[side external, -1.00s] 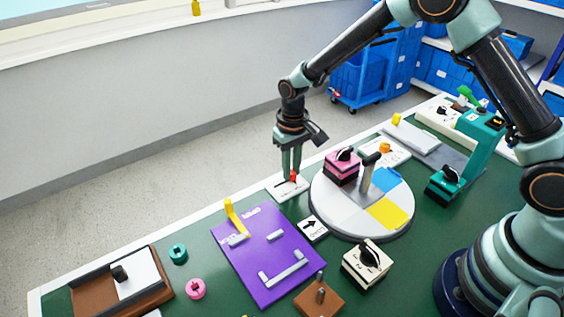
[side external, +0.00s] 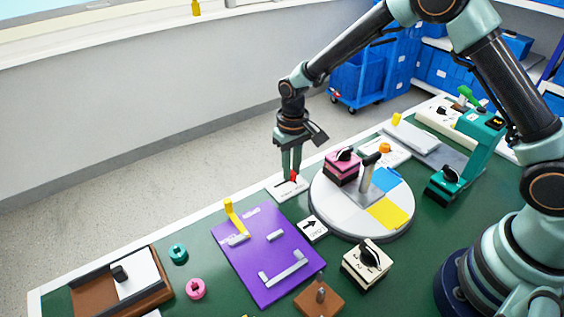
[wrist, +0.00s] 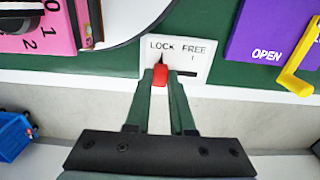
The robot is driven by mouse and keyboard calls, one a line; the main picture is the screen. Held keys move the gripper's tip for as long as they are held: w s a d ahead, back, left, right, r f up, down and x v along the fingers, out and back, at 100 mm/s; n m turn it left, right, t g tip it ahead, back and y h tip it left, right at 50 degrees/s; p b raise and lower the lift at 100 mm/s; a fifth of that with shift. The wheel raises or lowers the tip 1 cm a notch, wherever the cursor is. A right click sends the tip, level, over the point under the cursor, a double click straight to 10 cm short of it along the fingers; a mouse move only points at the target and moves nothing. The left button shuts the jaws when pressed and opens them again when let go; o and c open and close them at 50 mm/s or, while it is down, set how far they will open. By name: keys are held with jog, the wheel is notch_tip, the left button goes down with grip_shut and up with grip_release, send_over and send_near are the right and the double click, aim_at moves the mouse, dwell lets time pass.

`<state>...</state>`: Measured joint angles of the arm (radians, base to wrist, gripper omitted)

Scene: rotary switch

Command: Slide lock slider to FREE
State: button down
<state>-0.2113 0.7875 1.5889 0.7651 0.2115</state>
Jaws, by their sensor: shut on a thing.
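The lock slider is a small red knob (wrist: 160,76) on a white plate (wrist: 197,64) lettered LOCK and FREE, seen in the wrist view. The knob stands under the word LOCK, at the left of the dark slot that runs right beneath FREE. My gripper (wrist: 161,82) is shut on the red knob, with a finger on each side of it. In the side external view the red knob (side external: 293,176) shows between the fingertips of my gripper (side external: 292,174), above the white plate (side external: 283,190) at the table's far edge.
A round grey turntable (side external: 330,213) carries a pink dial block (side external: 341,170) close beside the plate. A purple panel (side external: 255,278) with a yellow handle (side external: 232,217) lies on the other side. An arrow tile (side external: 313,229) sits nearby. A little green table top separates these.

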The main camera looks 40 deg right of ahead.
aim_at(276, 187)
jog(key=shift+a, duration=0.1)
jog(key=shift+a+r, duration=0.1)
jog(key=shift+a, duration=2.1)
jog(key=c, duration=0.8)
grip_release()
jog(key=shift+o, duration=0.2)
notch_tip(276, 187, up, 12)
